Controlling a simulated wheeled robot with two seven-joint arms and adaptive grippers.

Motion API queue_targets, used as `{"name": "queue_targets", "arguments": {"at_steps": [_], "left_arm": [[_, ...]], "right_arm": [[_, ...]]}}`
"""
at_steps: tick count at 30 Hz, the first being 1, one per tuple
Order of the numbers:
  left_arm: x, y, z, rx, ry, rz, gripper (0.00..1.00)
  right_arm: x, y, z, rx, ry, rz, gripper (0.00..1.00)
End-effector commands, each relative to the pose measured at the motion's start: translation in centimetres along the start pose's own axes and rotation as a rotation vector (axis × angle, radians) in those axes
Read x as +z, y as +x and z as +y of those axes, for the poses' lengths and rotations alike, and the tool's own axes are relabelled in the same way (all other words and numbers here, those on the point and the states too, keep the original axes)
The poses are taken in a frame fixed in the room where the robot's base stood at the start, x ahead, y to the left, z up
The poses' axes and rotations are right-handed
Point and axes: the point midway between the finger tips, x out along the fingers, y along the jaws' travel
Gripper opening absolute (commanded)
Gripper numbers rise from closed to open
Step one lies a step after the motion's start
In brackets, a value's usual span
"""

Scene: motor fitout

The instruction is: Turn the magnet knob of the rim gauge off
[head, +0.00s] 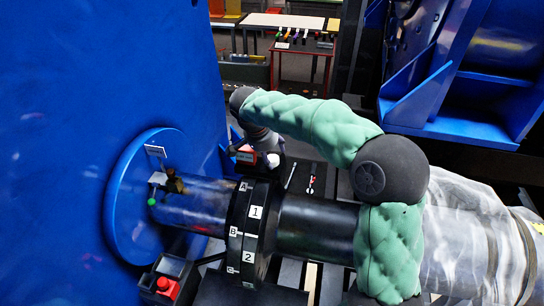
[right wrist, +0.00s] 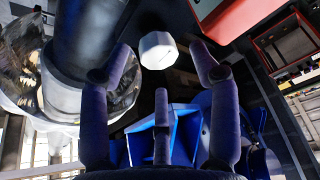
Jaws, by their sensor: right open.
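My right gripper (head: 264,142) reaches down behind the black coupling (head: 259,212), partly hidden by its own wrist. In the right wrist view, its three dark fingers (right wrist: 160,66) are spread open and empty. A pale, many-sided piece (right wrist: 158,50) shows between the fingertips, apart from them as far as I can see; it looks like a knob, but no mark on it is readable. A brass-coloured fitting with a pale tag (head: 172,183) and a green ball (head: 151,201) sits at the shaft by the blue hub. I cannot tell which part is the rim gauge. My left gripper is out of view.
A small red block (head: 245,157) sits near the coupling's top. A dark shaft (head: 317,228) runs right from it under my arm. A blue wall (head: 100,80) closes the left. A red button (head: 167,287) is at lower left. A red-edged box (right wrist: 238,18) stands near the gripper.

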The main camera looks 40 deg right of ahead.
Motion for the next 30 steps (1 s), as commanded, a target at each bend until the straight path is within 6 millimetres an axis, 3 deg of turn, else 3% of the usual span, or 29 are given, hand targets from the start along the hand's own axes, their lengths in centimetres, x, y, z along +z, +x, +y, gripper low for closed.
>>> {"name": "queue_targets", "arguments": {"at_steps": [6,17,23,30], "left_arm": [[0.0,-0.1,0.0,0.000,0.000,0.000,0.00],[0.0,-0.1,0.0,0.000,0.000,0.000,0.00],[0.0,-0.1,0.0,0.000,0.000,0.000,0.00],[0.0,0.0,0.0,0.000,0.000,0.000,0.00]], "right_arm": [[0.0,2.1,0.0,0.000,-0.001,0.001,0.62],[0.0,2.6,0.0,-0.001,-0.001,0.001,0.62],[0.0,2.5,0.0,-0.001,-0.001,0.001,0.09],[-0.1,2.5,0.0,-0.006,-0.005,0.003,0.07]]}}
